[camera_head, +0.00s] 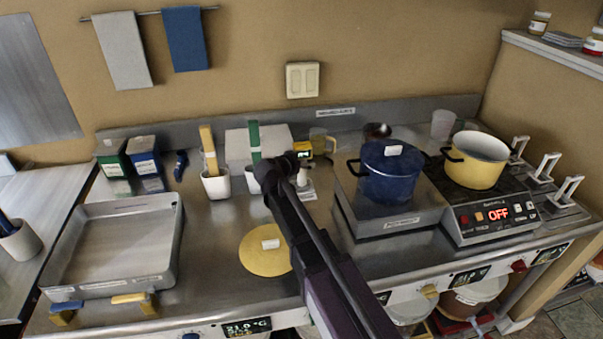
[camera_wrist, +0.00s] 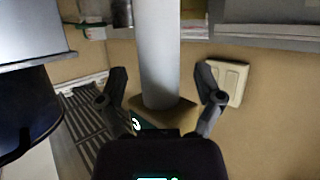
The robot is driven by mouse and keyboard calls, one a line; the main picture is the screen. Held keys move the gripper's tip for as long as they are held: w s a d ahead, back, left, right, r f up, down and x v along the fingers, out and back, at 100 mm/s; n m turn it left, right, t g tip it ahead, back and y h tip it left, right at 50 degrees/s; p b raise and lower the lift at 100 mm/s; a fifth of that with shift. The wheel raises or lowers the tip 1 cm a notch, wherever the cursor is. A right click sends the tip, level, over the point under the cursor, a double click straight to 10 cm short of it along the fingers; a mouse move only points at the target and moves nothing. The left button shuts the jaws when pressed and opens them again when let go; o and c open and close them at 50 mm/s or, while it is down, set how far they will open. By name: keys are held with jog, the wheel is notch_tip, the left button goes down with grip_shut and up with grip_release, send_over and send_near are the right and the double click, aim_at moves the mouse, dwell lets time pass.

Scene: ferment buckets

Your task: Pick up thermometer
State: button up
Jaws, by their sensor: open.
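The likely thermometer is a yellow block with a small lit display (camera_head: 303,147), at the back middle of the counter in the head view. My gripper (camera_head: 292,158) is right beside it and partly covers it. In the wrist view my gripper (camera_wrist: 162,88) is open, with one dark finger on each side of a yellow-brown block (camera_wrist: 170,112). A pale grey column (camera_wrist: 160,50) meets this block and lies between the fingers. I see no finger clearly pressed on the block. Contact cannot be told.
A blue pot (camera_head: 390,178) stands on a burner to the right, with a yellow pot (camera_head: 476,163) beyond it. White cups (camera_head: 216,185) stand to the left. A yellow disc (camera_head: 258,258) lies in front, and a metal tray (camera_head: 60,280) sits at far left.

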aim_at(302, 151)
grip_shut()
dwell(0.3)
jog(key=shift+r, duration=0.15)
notch_tip(302, 151, up, 4)
jog(key=p, duration=0.4)
jog(key=s+a+p, duration=0.1)
jog(key=s, duration=1.5)
jog(key=shift+a+r, duration=0.25)
jog(key=shift+r, duration=0.1)
